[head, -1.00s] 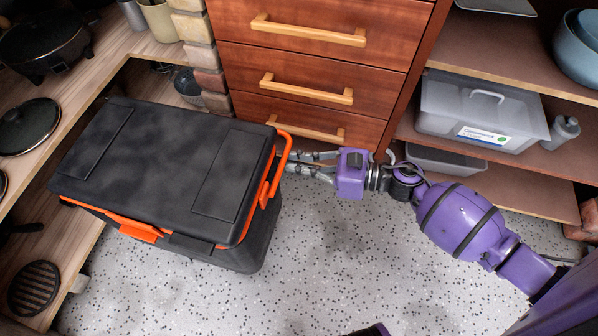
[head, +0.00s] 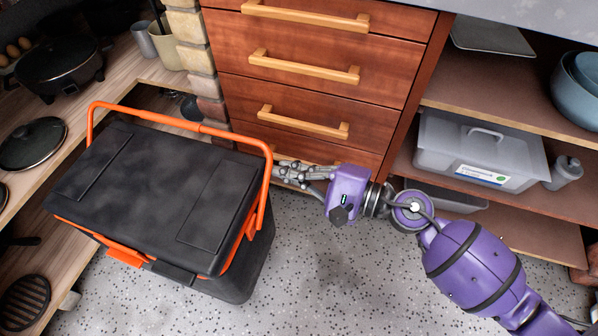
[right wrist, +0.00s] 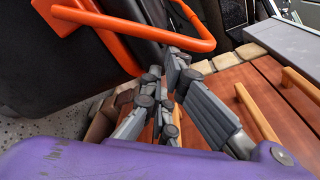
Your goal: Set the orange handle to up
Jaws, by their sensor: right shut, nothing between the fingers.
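The orange handle (head: 206,128) belongs to a dark grey cool box (head: 150,190) on the floor at left. It stands raised above the lid, its crossbar running over the lid's far side. It also shows in the right wrist view (right wrist: 190,48). My right gripper (head: 280,172) is shut and empty, just right of the handle's right arm. In the right wrist view its fingers (right wrist: 172,80) are close below the orange bar; I cannot tell whether they touch it. My left gripper is not in view.
A wooden drawer unit (head: 310,60) with tan pulls stands close behind my right gripper. Open shelves (head: 500,215) with a grey bin (head: 470,150) are at right. A low shelf with pans (head: 60,65) is at left. Speckled floor (head: 330,260) is free in front.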

